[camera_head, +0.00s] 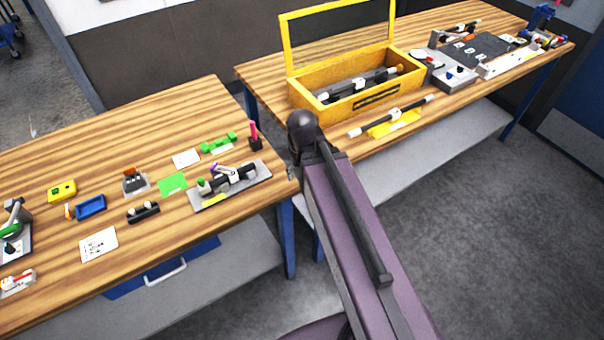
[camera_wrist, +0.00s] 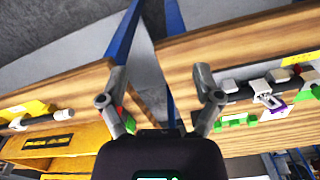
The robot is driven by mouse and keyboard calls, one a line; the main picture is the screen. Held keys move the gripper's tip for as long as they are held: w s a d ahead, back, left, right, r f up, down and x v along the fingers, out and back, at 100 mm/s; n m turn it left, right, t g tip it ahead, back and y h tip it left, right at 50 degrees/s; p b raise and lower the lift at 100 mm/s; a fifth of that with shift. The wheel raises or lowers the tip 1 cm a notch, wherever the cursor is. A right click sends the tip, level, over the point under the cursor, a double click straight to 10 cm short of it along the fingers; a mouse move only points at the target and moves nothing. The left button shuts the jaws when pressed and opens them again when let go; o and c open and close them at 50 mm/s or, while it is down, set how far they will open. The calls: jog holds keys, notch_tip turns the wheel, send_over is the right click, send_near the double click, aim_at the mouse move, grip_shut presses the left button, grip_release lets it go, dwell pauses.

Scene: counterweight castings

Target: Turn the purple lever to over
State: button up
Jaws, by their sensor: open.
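The purple lever (camera_head: 214,168) shows as a small purple-and-white part on a grey fixture plate (camera_head: 262,176) near the right end of the left bench. In the wrist view the purple lever (camera_wrist: 277,107) is at the right, beside a white part and dark fittings. My gripper (camera_wrist: 160,80) shows in the wrist view with its two fingers spread wide apart and nothing held between them. The lever is to the right of the right finger and apart from it. In the head view my gripper cannot be made out. The lever's setting marks are too small to read.
A green part (camera_head: 218,143) and a pink-topped black peg (camera_head: 254,137) stand behind the fixture. A green square (camera_head: 172,183) lies left of it. A yellow open-lidded box (camera_head: 300,90) is on the right bench (camera_head: 262,73). A gap separates the benches.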

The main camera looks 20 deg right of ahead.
dwell(0.5)
notch_tip(320, 180, up, 7)
jog(key=n+p, duration=0.7)
jog(key=n, duration=0.3)
send_over(214, 165)
jog(key=shift+w+a+r, duration=0.1)
jog(key=shift+r, duration=0.1)
jog(key=shift+f, duration=0.15)
notch_tip(214, 165, down, 14)
jog(key=b, duration=1.3)
jog(key=shift+r, duration=0.25)
jog(key=c, duration=1.1)
